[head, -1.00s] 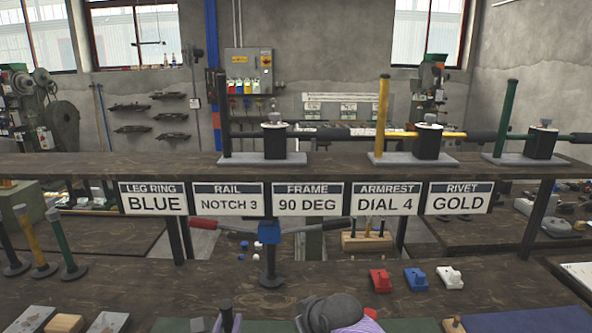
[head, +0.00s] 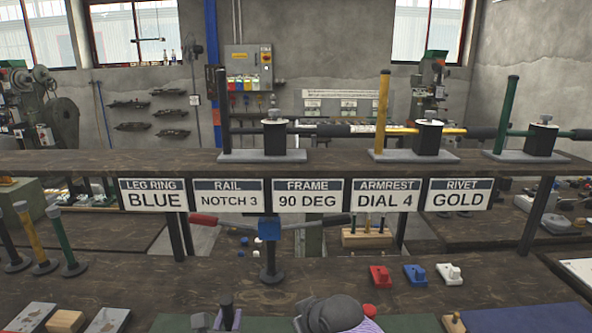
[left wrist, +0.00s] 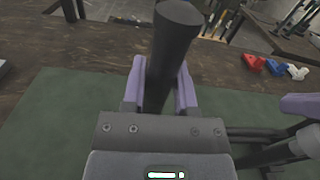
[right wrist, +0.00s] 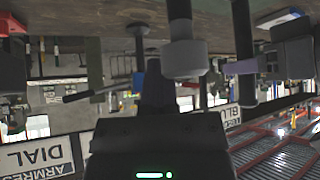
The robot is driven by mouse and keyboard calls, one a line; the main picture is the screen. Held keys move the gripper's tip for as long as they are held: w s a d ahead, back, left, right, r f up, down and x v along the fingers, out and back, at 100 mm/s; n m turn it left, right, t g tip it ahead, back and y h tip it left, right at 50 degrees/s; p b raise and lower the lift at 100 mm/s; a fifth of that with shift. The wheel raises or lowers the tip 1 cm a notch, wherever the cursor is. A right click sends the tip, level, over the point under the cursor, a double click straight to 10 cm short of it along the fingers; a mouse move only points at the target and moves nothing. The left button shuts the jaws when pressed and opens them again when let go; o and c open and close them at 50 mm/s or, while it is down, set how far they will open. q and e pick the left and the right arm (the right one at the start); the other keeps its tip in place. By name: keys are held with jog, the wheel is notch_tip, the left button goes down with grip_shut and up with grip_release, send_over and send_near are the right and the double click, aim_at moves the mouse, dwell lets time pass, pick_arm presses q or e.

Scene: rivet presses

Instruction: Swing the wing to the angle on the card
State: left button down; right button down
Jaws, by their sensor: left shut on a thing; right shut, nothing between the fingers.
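The FRAME card (head: 308,195) reads 90 DEG and hangs from the shelf front in the head view. My left gripper (head: 227,320) is low in the head view. Its purple fingers are shut on a dark upright bar (left wrist: 175,42), which fills the middle of the left wrist view. Which part of the wing this bar is, I cannot tell. My right gripper (right wrist: 157,85) is shut and empty. In the right wrist view, a grey collar on a dark post (right wrist: 185,60) is close by. The lower part of the held bar is hidden by the fingers.
A blue-hubbed stand with red and black arms (head: 269,230) is behind my grippers. Red (head: 380,276), blue (head: 415,274) and white (head: 449,273) blocks stand to the right. Green mats (left wrist: 60,120) lie in front. Cards reading BLUE, NOTCH 3, DIAL 4 and GOLD hang alongside.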

jog(key=shift+s+a, duration=0.15)
jog(key=shift+s, duration=0.85)
jog(key=shift+s, duration=1.3)
jog(key=shift+s, duration=0.1)
jog(key=shift+s+d, duration=0.2)
jog(key=shift+s, duration=1)
